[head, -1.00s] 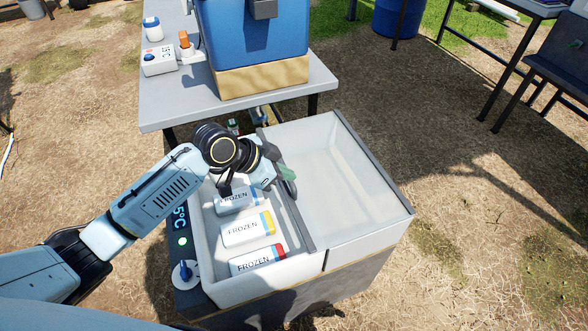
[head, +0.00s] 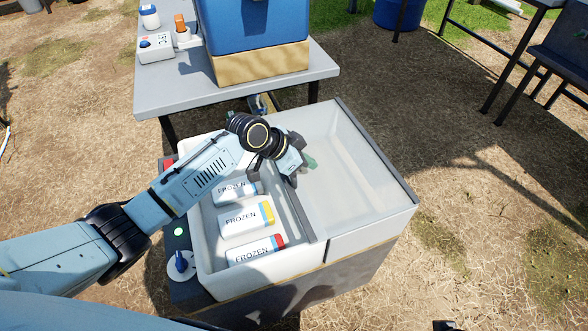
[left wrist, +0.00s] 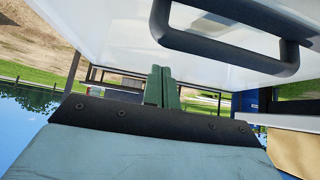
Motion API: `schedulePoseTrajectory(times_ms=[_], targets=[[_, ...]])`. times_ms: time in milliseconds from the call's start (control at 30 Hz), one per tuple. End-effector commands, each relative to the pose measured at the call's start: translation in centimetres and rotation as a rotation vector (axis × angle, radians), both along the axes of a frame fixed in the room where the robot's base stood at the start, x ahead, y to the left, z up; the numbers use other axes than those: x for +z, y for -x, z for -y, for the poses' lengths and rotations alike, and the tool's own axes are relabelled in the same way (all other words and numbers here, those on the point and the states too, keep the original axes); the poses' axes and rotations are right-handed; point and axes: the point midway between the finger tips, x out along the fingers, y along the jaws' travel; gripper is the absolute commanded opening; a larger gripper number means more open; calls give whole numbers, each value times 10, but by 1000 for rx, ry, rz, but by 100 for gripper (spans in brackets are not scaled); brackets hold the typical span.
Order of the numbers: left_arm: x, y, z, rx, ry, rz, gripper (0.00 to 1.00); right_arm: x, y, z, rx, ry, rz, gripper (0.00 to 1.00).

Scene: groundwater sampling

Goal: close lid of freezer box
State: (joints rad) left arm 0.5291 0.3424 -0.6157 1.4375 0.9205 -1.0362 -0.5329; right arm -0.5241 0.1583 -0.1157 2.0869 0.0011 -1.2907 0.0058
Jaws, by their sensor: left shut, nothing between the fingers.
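The freezer box (head: 211,265) is a white-walled chest on a dark base. Its left half is open and shows several white packs marked FROZEN, one with a yellow end (head: 238,222). A pale, see-through lid panel (head: 350,180) with a dark edge bar covers or stands over the right half. My left gripper (head: 308,163) is shut and empty, just past the bar, over the panel side. In the left wrist view its green fingers (left wrist: 162,88) are together, below a white panel with a dark handle (left wrist: 225,45). Whether they touch the panel is unclear. My right gripper is not seen.
A grey table (head: 170,95) stands behind the box, with a blue cooler (head: 252,35) and a small grey device (head: 155,47) on it. Other tables and a blue barrel (head: 398,14) are farther back. Bare ground lies right of the box.

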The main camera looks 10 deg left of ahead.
Motion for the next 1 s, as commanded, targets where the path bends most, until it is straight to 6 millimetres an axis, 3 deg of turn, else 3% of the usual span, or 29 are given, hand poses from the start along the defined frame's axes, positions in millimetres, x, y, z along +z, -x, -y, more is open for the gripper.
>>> schedulePoseTrajectory(times_ms=[33, 233, 800, 1000], targets=[[-5, 6, -12, 4, -7, -3, 0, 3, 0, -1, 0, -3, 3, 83], [-7, 16, -26, 3, -5, -1, 0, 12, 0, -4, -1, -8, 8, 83], [-5, 21, -32, 1, -4, -3, 0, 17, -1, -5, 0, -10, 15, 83], [-5, 32, -46, -10, -6, -5, 0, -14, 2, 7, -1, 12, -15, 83]])
